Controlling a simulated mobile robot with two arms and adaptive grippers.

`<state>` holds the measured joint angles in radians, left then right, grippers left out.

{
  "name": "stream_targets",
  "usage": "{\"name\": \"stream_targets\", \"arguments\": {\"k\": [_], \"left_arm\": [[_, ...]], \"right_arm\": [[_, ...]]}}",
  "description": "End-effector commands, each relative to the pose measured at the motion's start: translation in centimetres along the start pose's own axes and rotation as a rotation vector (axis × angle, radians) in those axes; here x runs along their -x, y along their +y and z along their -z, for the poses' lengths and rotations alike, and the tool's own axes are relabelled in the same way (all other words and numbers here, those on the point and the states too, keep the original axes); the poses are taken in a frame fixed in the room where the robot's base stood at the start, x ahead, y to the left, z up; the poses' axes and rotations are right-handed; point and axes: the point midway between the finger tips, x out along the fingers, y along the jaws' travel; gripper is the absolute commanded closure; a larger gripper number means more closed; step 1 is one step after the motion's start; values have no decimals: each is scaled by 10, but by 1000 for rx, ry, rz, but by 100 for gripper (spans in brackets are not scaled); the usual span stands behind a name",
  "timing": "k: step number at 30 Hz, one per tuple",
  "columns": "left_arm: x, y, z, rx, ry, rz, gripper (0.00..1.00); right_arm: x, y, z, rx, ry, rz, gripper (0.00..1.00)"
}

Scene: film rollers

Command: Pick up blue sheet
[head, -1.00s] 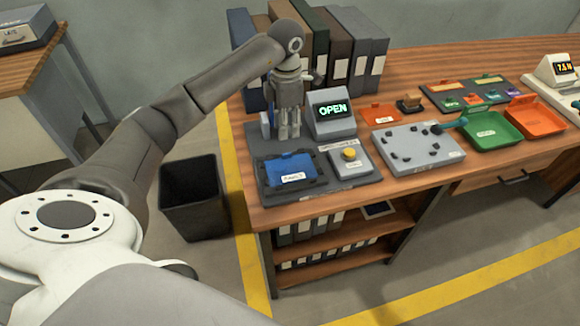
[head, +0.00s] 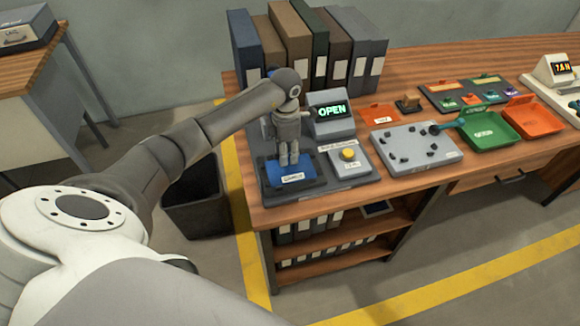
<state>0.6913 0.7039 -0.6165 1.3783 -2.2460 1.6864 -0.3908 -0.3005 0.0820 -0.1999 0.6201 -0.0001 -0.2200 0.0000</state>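The blue sheet (head: 296,182) lies flat in a dark tray at the left end of the wooden desk, with a white label on its front part. My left gripper (head: 288,162) points down over the sheet's back part and hides some of it. Its fingers look close together, but I cannot tell whether they touch the sheet or hold anything. My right gripper is not in view.
A grey device with a green OPEN display (head: 331,109) stands just behind right. A yellow button box (head: 348,156) is right of the tray. Upright binders (head: 287,45) stand behind. A grey panel (head: 416,143), green tray (head: 490,131) and orange tray (head: 536,117) lie further right.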

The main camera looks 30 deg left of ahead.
Motion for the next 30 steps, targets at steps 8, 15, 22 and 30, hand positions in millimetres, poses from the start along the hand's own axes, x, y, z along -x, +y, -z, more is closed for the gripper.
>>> {"name": "stream_targets", "arguments": {"k": [8, 15, 22, 30], "left_arm": [[0, 0, 0, 0, 0, 0, 100], [1, 0, 0, 0, 0, 0, 100], [4, 1, 0, 0, -2, -2, 100], [36, -3, -1, -2, -3, -5, 100]], "right_arm": [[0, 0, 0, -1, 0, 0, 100], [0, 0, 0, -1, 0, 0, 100], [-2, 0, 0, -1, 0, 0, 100], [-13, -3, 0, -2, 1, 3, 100]]}}
